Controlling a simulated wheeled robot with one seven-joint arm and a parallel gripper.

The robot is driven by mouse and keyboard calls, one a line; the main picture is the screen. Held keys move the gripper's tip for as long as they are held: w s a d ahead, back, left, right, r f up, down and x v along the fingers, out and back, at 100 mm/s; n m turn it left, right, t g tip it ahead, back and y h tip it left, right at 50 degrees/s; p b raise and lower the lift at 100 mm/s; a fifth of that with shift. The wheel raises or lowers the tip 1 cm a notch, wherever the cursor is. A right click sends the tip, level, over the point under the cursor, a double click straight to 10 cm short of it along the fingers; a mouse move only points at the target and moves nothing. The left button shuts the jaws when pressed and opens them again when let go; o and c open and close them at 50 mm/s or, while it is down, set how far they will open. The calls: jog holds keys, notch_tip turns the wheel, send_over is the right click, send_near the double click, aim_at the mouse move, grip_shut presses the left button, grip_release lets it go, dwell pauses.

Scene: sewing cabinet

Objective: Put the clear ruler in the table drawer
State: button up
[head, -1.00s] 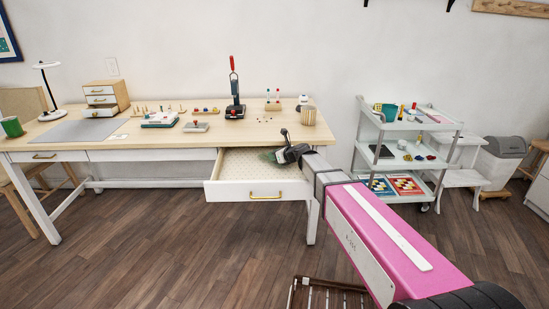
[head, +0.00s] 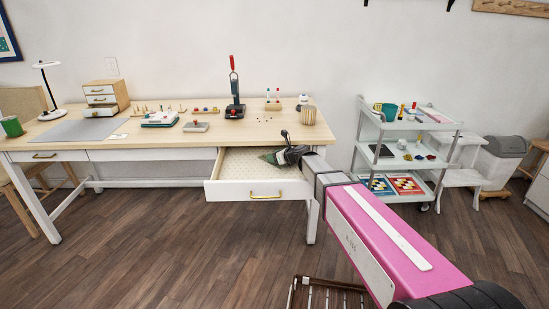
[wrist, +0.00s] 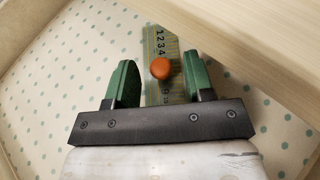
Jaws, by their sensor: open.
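The clear ruler (wrist: 160,44), with dark numbers and an orange round knob (wrist: 160,68), lies in the open table drawer (head: 236,190), over its dotted lining. The drawer is pulled out at the right end of the table, with a brass handle on its white front. My gripper (head: 271,157) is inside the drawer. In the wrist view its green fingers (wrist: 160,72) are open, one on each side of the ruler, with a clear gap on the left and little on the right. The ruler's near end is hidden by the gripper. I cannot make out the ruler in the head view.
A white cart (head: 392,128) stands to the right. The drawer's side wall is close to my gripper.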

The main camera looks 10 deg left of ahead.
jog(key=v, duration=1.1)
jog(key=shift+s+d+r, duration=0.15)
jog(key=shift+d+r, duration=0.05)
jog(key=shift+d, duration=0.1)
